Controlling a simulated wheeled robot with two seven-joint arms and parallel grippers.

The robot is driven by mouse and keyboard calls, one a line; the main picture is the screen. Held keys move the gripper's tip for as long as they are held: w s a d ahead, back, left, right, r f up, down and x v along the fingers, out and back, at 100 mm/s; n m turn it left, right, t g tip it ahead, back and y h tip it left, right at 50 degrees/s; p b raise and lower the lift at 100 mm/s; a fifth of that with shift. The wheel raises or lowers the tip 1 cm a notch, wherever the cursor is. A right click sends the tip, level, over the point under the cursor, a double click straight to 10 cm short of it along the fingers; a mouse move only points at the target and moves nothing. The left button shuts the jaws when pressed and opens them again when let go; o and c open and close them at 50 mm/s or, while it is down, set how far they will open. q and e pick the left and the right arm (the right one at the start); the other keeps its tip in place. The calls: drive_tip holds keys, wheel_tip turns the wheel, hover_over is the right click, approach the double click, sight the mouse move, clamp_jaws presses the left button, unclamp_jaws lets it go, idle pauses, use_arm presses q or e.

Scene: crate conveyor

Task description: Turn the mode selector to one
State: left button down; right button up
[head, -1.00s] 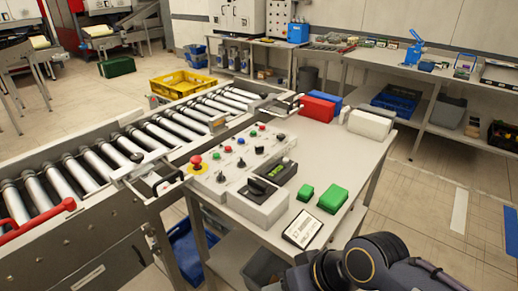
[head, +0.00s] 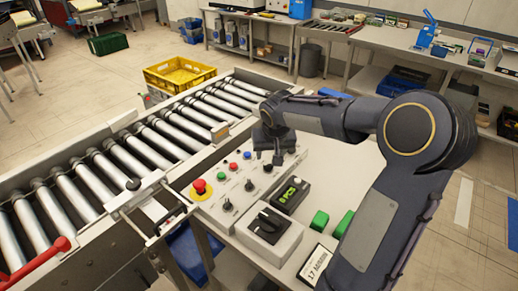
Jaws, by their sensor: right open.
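The control panel (head: 208,207) is a light sloped board with a red mushroom button (head: 199,186) on a yellow base, coloured push buttons and several small black selector knobs (head: 227,205). A large black rotary switch (head: 268,220) sits on a grey box at the panel's near side. I cannot tell from labels which of these is the mode selector. My right gripper (head: 270,156) is open and empty, pointing down over the far end of the panel, and hides the controls there. I cannot tell whether it touches a knob. My left gripper is out of view.
A roller conveyor (head: 130,157) runs along the panel's left side. A black device with a green display (head: 291,193), green blocks (head: 317,222) and a tilted sign (head: 316,265) are on the table. My right arm covers the table's right part.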

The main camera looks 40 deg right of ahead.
sight(268, 165)
drive_tip(key=x, duration=0.7)
drive_tip(key=shift+w+f+p, duration=0.1)
drive_tip(key=shift+f+p, duration=0.2)
drive_tip(key=shift+p, duration=0.05)
drive_tip(key=shift+c, duration=0.3)
